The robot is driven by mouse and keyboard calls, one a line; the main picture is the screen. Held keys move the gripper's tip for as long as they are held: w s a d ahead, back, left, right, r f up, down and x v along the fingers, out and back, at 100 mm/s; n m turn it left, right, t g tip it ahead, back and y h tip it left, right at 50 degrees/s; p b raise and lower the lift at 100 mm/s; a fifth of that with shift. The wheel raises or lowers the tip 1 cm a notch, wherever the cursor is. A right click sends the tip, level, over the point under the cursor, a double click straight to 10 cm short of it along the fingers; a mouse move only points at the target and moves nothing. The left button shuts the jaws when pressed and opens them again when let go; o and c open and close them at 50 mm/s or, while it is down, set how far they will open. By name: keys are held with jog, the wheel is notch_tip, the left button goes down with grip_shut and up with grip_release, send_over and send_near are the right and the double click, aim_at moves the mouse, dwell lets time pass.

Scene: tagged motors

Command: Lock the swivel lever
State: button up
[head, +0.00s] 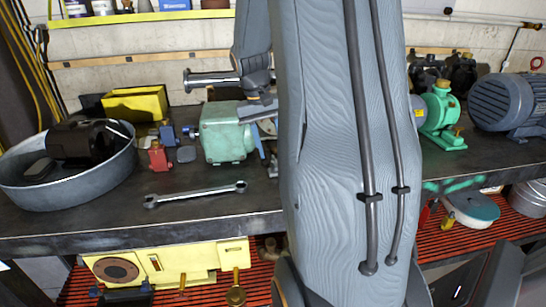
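My arm fills the middle of the head view and hides much of the bench behind it. The end of my arm, with my gripper (262,112), shows only in part at its left edge, beside the right side of a pale green motor housing (224,134). Its fingers are not clear enough to tell open from shut. The green housing sits on the bench with a blue fitting on its left side. A shiny metal bar (212,78) with a flanged end shows above it; I cannot tell what it belongs to. I cannot make out a swivel lever for certain.
On the dark workbench (90,221) are a round metal tub (20,192) holding black parts, a yellow bin (137,104), a red block (157,156) and a wrench (195,194). A green pump (440,110) and blue-grey motor (508,103) stand right. A yellow machine (165,267) sits below.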

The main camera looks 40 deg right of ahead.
jog(key=shift+w+a+r+b, duration=0.1)
jog(key=shift+a+r+b, duration=0.05)
jog(key=shift+r, duration=0.8)
jog(key=shift+w+a+r+b, duration=0.1)
jog(key=shift+a+r+b, duration=0.05)
jog(key=shift+r, duration=0.8)
jog(key=shift+a, duration=0.1)
